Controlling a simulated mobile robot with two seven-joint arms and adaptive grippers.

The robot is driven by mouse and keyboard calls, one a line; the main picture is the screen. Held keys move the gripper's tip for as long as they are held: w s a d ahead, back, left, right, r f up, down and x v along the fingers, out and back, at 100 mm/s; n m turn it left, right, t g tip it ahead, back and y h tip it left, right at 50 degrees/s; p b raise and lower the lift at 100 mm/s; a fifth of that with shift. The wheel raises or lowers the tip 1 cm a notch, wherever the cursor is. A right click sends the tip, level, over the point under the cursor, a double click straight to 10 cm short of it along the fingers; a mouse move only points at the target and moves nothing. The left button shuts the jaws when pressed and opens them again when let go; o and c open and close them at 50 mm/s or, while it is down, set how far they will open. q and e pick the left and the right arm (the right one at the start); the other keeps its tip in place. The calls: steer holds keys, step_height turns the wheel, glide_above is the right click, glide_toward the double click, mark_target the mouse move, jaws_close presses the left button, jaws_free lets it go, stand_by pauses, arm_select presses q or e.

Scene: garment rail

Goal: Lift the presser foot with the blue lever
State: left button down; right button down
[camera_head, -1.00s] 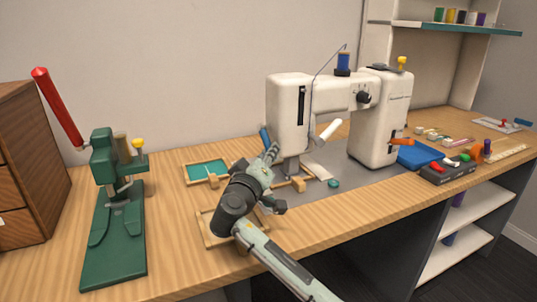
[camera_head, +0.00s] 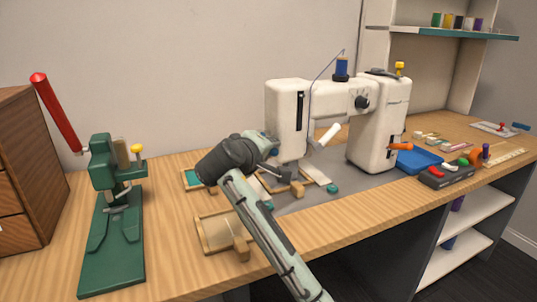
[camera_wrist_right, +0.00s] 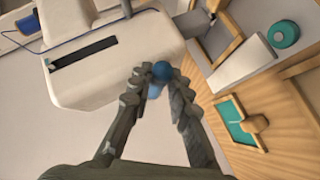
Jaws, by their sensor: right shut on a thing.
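The white sewing machine (camera_head: 376,130) stands on a grey mat at the back of the table. My right gripper (camera_head: 272,154) is at the left side of its head, just below the slotted face. The right wrist view shows the blue lever (camera_wrist_right: 162,71) with its round knob between my fingertips (camera_wrist_right: 158,84), which are shut on it. In the head view only a small bit of blue shows by the fingers. The presser foot is mostly hidden behind my gripper in the head view and is not clear in the wrist view. My left gripper is not in view.
A green press with a red handle (camera_head: 56,113) stands at the left. A wooden tray (camera_head: 203,236) lies in front of my right arm, and a teal-lined tray (camera_head: 190,181) lies behind it. A blue tray (camera_head: 420,161) and a dark box (camera_head: 447,177) are at the right.

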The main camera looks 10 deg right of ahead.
steer(key=shift+r+n+g, duration=0.5)
steer(key=shift+r+g, duration=0.15)
steer(key=shift+g, duration=0.05)
steer(key=c, duration=1.4)
jaws_free()
steer(key=shift+c, duration=0.2)
steer(key=shift+r, duration=0.1)
steer(key=v, duration=1.2)
steer(key=shift+a, duration=0.1)
